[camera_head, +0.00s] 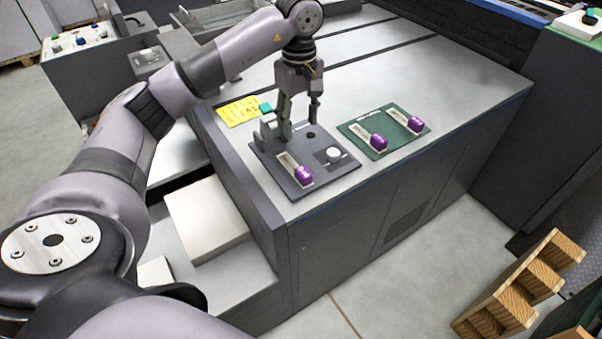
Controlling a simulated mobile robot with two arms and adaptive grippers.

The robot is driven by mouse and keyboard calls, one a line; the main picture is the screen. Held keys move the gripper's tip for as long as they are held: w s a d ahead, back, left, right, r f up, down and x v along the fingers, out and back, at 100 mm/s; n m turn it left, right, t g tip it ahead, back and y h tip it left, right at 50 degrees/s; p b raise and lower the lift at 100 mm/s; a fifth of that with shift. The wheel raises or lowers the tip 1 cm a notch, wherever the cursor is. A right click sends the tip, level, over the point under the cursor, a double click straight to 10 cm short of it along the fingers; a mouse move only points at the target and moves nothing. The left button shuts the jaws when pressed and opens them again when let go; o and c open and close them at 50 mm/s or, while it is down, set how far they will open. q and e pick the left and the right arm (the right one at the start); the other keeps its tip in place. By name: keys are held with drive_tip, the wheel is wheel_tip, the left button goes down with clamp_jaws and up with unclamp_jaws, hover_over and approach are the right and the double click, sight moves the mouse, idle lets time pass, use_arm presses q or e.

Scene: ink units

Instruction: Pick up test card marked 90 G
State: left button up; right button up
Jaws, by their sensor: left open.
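My left gripper (301,116) points down over the back of a dark grey plate (265,160) on the cabinet top. Its fingers are apart and nothing shows between them. On the plate lies a narrow pale piece with a purple block (303,175) at its front end. Two similar pieces with purple ends, a left one (378,142) and a right one (415,124), lie on a green mat (352,128) to the right. No marking 90 G is readable, so I cannot tell which thing is the test card. My right gripper is not in view.
A grey upright fixture (270,126) and a round white knob (334,154) are on the plate. A yellow printed sheet (238,111) with a teal piece (265,108) lies behind it. The cabinet top (455,90) is clear at right. A wooden pallet (515,290) stands at lower right.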

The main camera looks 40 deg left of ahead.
use_arm(q)
drive_tip(key=p, duration=0.2)
hover_over(303, 172)
drive_tip(key=f, duration=0.7)
drive_tip(key=a+f, duration=0.1)
drive_tip(key=f, duration=0.3)
drive_tip(key=shift+w+f, duration=0.1)
drive_tip(key=shift+f, duration=0.1)
drive_tip(key=f, duration=0.2)
drive_tip(key=d+f+p, duration=0.1)
drive_tip(key=f, duration=0.1)
drive_tip(key=shift+p, duration=0.3)
drive_tip(key=shift+f, duration=0.65)
drive_tip(key=shift+c, duration=0.5)
clamp_jaws()
